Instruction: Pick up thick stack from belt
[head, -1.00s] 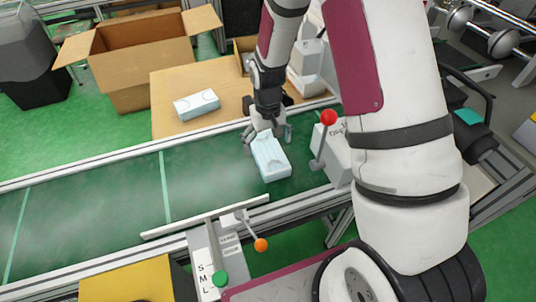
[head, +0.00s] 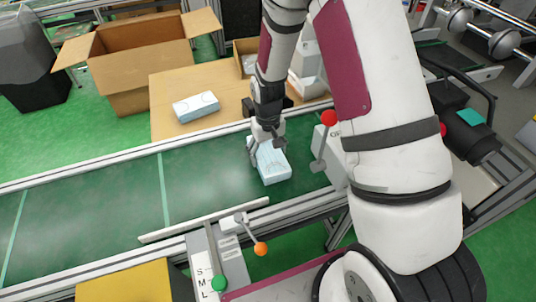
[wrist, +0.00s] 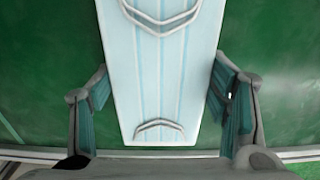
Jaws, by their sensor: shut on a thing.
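The thick stack (head: 273,168) is a light-blue block of pleated masks near the right end of the green belt (head: 110,200). My gripper (head: 267,146) is over its far part, with one finger on each long side. In the wrist view the stack (wrist: 160,75) runs lengthwise between the fingers of my gripper (wrist: 160,92), with white ear loops on top. The gripper is shut on the stack. Its underside is hidden, so I cannot tell whether it is clear of the belt.
Another mask stack (head: 195,106) lies on the brown table (head: 170,85) behind the belt. An open cardboard box (head: 140,60) stands at the back left. A red-knobbed lever (head: 328,120) is close right of the gripper. A white guide bar (head: 200,220) crosses the belt's near edge.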

